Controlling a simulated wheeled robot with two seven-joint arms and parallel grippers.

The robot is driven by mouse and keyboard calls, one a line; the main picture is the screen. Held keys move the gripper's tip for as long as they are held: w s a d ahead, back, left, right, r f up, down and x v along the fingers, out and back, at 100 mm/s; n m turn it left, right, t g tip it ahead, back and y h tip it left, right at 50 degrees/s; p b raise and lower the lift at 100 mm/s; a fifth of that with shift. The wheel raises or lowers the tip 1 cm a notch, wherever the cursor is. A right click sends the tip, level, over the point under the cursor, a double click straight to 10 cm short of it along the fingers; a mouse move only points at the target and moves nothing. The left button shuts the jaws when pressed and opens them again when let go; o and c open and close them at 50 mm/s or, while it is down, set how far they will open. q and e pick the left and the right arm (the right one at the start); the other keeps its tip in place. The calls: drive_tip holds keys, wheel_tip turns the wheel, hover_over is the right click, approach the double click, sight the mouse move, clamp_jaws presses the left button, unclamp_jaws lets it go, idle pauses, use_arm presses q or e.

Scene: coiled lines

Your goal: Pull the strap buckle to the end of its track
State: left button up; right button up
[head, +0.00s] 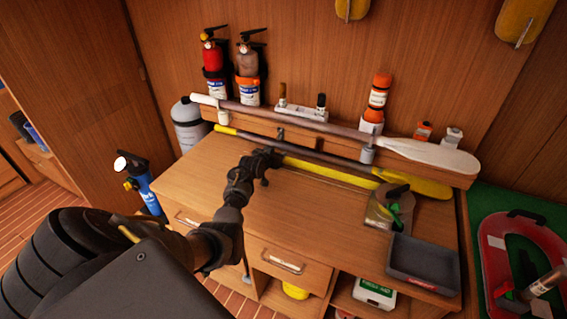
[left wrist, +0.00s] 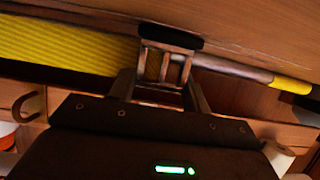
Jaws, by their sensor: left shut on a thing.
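My left gripper (head: 265,158) reaches over the wooden worktop, near its back edge. In the left wrist view, my left gripper (left wrist: 160,90) is shut on the buckle (left wrist: 178,68), a metal frame with bars and a dark top, between its fingers. In the head view the gripper mostly hides the buckle. The yellow strap (head: 330,173) runs from the gripper to the right along the back of the worktop. In the left wrist view the ribbed yellow strap (left wrist: 70,42) extends left from the buckle. My right gripper is not in view.
A yellow-bladed paddle (head: 428,187) and a white-bladed paddle (head: 430,154) lie along the back. The worktop (head: 190,172) left of the gripper is clear.

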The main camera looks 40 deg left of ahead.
use_arm(q)
drive_tip(key=s+a+b, duration=0.1)
drive_tip(key=a, duration=0.2)
drive_tip(key=s+a+b, duration=0.1)
drive_tip(key=a, duration=0.3)
drive_tip(key=a+b, duration=0.1)
drive_tip(key=a, duration=0.2)
drive_tip(key=shift+s+a+b, duration=0.35)
drive_tip(key=shift+s, duration=0.05)
drive_tip(key=o, duration=1.4)
drive_tip(key=shift+s, duration=0.1)
drive_tip(key=v, duration=1)
drive_tip(key=shift+s+r, duration=0.2)
drive_tip(key=shift+s, duration=0.05)
drive_tip(key=shift+p, duration=0.3)
